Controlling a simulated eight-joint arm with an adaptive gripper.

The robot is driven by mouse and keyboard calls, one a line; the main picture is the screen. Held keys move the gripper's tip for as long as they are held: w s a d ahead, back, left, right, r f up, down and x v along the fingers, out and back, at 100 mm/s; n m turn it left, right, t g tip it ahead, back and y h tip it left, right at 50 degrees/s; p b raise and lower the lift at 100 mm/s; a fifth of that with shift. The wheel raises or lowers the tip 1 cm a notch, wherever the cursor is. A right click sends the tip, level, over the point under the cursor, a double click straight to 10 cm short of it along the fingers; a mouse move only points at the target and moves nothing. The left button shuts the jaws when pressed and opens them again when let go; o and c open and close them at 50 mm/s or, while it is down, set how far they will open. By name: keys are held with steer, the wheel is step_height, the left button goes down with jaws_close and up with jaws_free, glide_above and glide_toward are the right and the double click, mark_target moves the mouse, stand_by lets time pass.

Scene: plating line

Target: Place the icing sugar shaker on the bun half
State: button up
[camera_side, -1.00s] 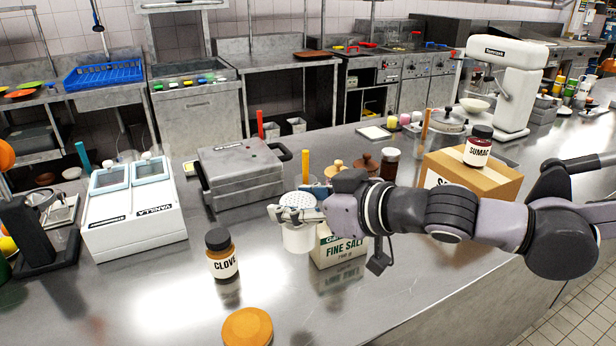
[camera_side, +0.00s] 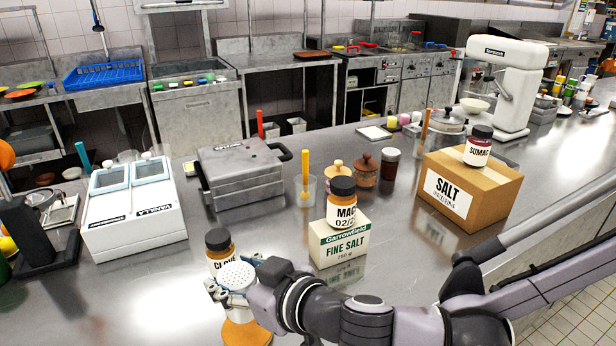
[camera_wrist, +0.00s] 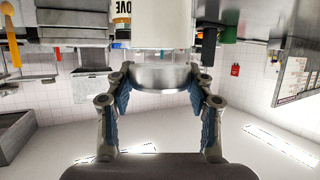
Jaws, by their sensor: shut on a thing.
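The icing sugar shaker (camera_side: 237,275), white with a perforated top, is upright in my gripper (camera_side: 238,287). The gripper is shut on it, with fingers on both sides near its top. In the wrist view the shaker (camera_wrist: 161,28) shows between the fingertips (camera_wrist: 161,80), with its metal-coloured band between the pads. The bun half (camera_side: 247,334), round and orange-brown, lies on the counter at the bottom of the side view. The shaker is over its far part in the picture and hides some of it. I cannot tell whether they touch.
A clove jar (camera_side: 219,250) stands close behind the shaker. A mace jar stands (camera_side: 341,205) on the fine salt box (camera_side: 338,243) to the right. A sumac jar (camera_side: 477,146) stands on the salt carton (camera_side: 473,188).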

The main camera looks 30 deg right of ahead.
steer(key=shift+f, duration=1.8)
steer(key=shift+f, duration=0.15)
steer(key=o, duration=1.3)
